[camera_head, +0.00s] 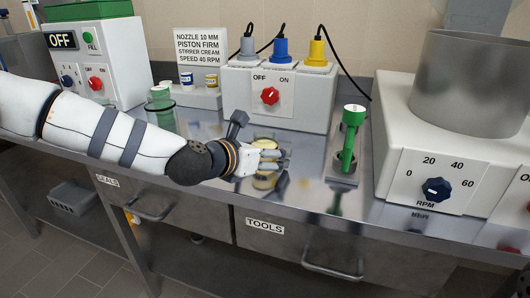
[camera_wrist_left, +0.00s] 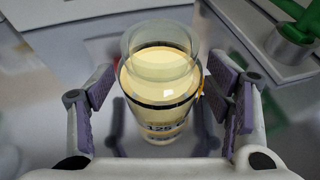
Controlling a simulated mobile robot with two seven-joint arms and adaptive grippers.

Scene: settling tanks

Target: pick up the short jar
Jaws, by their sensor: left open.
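The short jar (camera_head: 264,181) is clear glass with pale yellow cream inside and stands upright on the steel counter. In the left wrist view the jar (camera_wrist_left: 160,95) shows a dark ring near the top of the cream and a print that reads like "125". My left gripper (camera_head: 277,161) is open at the jar and hides its middle in the head view. In the left wrist view the jar is between the two spread fingers of the gripper (camera_wrist_left: 165,105), with a gap visible on each side. My right gripper is in no view.
Behind stands a white box with a red OFF/ON knob (camera_head: 270,96). To the right are a green tool on a metal stand (camera_head: 348,140) and a white RPM unit (camera_head: 440,165). Drawers are below the counter's front edge.

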